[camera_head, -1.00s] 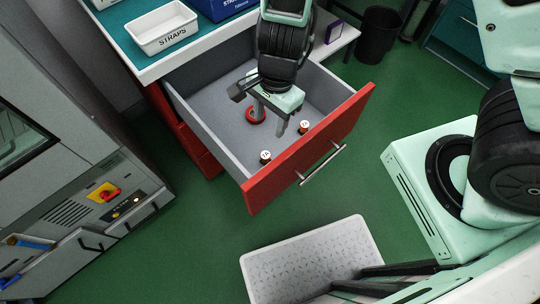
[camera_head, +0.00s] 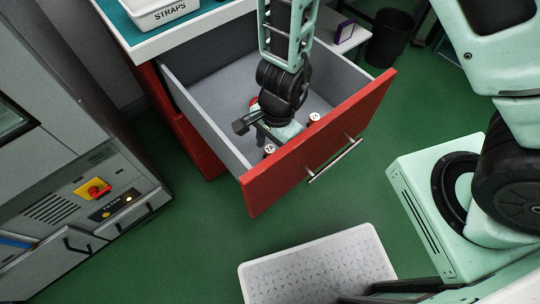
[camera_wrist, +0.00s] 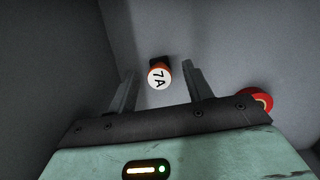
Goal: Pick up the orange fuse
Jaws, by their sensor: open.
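An orange fuse (camera_wrist: 158,74) with a white top marked 7A stands on the grey drawer floor in the wrist view. It lies between and beyond the two fingers of my gripper (camera_wrist: 159,70), apart from both. My gripper is open and empty. In the head view my gripper (camera_head: 270,138) is down inside the open red drawer, its fingers mostly hidden. One white-topped fuse (camera_head: 269,149) is close beside it, near the drawer front. Another white-topped fuse (camera_head: 314,117) stands to the right; small size makes its marking unreadable.
A red ring (camera_wrist: 259,100) lies at the right in the wrist view. The red drawer front (camera_head: 320,145) and grey side walls enclose the space. A pale step or tray (camera_head: 315,265) is on the floor.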

